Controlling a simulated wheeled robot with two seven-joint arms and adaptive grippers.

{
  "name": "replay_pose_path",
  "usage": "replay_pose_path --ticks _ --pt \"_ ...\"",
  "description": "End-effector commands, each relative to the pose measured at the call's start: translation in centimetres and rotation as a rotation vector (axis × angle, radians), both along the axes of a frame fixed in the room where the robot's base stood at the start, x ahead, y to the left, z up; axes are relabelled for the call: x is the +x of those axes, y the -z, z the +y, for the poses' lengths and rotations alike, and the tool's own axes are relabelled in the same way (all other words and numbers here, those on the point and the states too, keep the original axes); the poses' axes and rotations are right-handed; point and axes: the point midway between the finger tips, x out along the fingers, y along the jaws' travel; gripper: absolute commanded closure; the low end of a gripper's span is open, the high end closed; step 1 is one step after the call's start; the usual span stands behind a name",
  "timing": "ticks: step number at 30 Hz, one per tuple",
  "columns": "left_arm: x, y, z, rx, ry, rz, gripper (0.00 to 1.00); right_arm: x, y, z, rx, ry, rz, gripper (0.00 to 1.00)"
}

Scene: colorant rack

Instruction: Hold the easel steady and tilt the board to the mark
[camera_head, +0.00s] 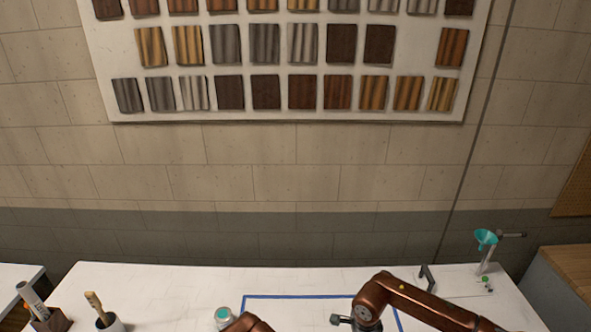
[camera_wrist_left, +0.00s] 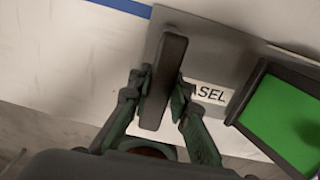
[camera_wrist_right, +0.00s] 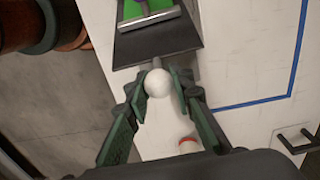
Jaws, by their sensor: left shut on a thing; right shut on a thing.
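In the left wrist view, my left gripper (camera_wrist_left: 158,92) is shut on an upright dark bar (camera_wrist_left: 172,55) on the easel's grey base plate (camera_wrist_left: 222,45). A label partly reading "ASEL" (camera_wrist_left: 210,93) lies beside it. The easel's green board (camera_wrist_left: 275,118) in a dark frame is to the right. In the right wrist view, my right gripper (camera_wrist_right: 158,88) is shut on a white ball knob (camera_wrist_right: 157,82). The knob is at the end of a short stem below a dark grey plate (camera_wrist_right: 155,42), with part of the green panel (camera_wrist_right: 133,10) above. The mark cannot be made out.
Blue tape (camera_head: 300,297) outlines an area on the white table (camera_head: 165,285). A brush cup (camera_head: 110,322) and marker box (camera_head: 52,320) stand left. A teal funnel (camera_head: 486,238) on a stand is right. A black handle (camera_wrist_right: 297,140) and red-and-white item (camera_wrist_right: 188,145) show beside my right gripper.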

Motion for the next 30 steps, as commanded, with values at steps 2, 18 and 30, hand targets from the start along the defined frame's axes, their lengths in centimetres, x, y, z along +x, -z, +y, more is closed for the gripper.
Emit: replay_pose_path --ticks 2,18,30 --pt "0.0 0.2 0.6 0.012 -0.004 0.003 1.0 0.1 0.1 -0.5 -0.01 0.005 0.001 1.0" --pt "-0.1 0.2 0.1 0.003 -0.001 0.002 1.0 0.0 0.0 -0.1 -0.002 0.001 0.0 0.58" --pt "-0.1 0.1 0.0 0.0 0.001 0.002 1.0 0.2 -4.7 0.0 -0.001 0.0 -0.004 0.58"
